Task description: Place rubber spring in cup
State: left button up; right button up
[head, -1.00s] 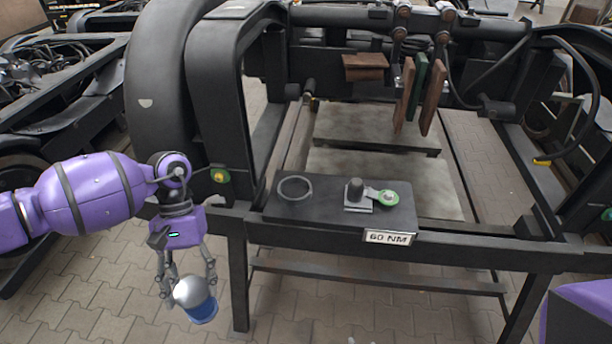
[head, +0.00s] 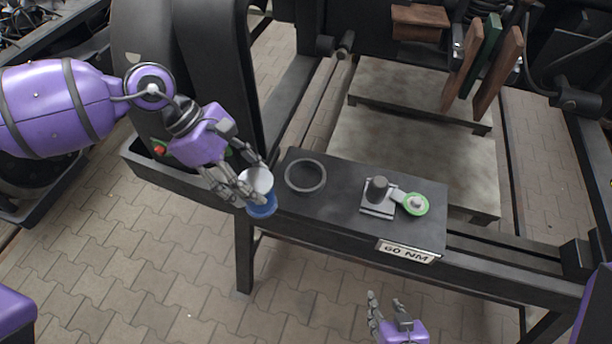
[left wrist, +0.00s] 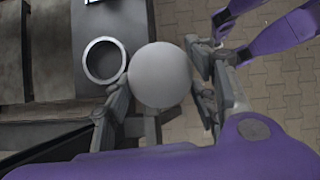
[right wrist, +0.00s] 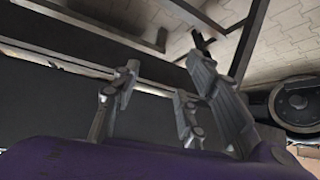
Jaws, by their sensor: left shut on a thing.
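The rubber spring (head: 261,192), with a pale grey top and a blue lower part, is held by my left gripper (head: 250,186) just left of the black bench plate. Its round grey top (left wrist: 160,75) fills the middle of the left wrist view between the fingers. The cup appears as a dark ring (head: 305,176) on the plate's left end, a short way right of the spring; it also shows in the left wrist view (left wrist: 104,60). The two are apart. My right gripper (head: 388,304) is low at the front, its fingers spread and empty.
The black plate (head: 335,212) also carries a grey clamp block (head: 378,199) with a green-rimmed disc (head: 415,205). Brown and green slabs (head: 484,62) hang behind. Paved floor in front is clear.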

pick_arm(q)
jog(key=shift+s+d+r+n+t+b, duration=0.95)
jog(key=shift+d+r+n+t, duration=1.25)
jog(key=shift+d+r+n, duration=1.35)
jog(key=shift+n+y, duration=0.3)
jog(key=shift+n, duration=0.15)
jog(key=shift+w+d+f, duration=0.45)
jog(key=shift+w+f, duration=1.55)
jog(key=shift+f, duration=0.1)
jog(key=shift+w+d+f, duration=0.4)
jog(key=shift+w+f, duration=1.55)
jog(key=shift+f, duration=0.2)
jog(key=shift+w+d+f, duration=0.45)
jog(key=shift+w+f, duration=1.55)
jog(key=shift+f, duration=0.1)
pick_arm(e)
jog(key=shift+s+d+f, duration=0.15)
jog(key=shift+s+f, duration=0.15)
jog(key=shift+f, duration=0.3)
jog(key=shift+s+d+f, duration=0.15)
jog(key=shift+s+f, duration=0.15)
jog(key=shift+f, duration=0.3)
pick_arm(q)
jog(key=shift+f, duration=0.15)
jog(key=o, duration=1.7)
jog(key=shift+c, duration=0.2)
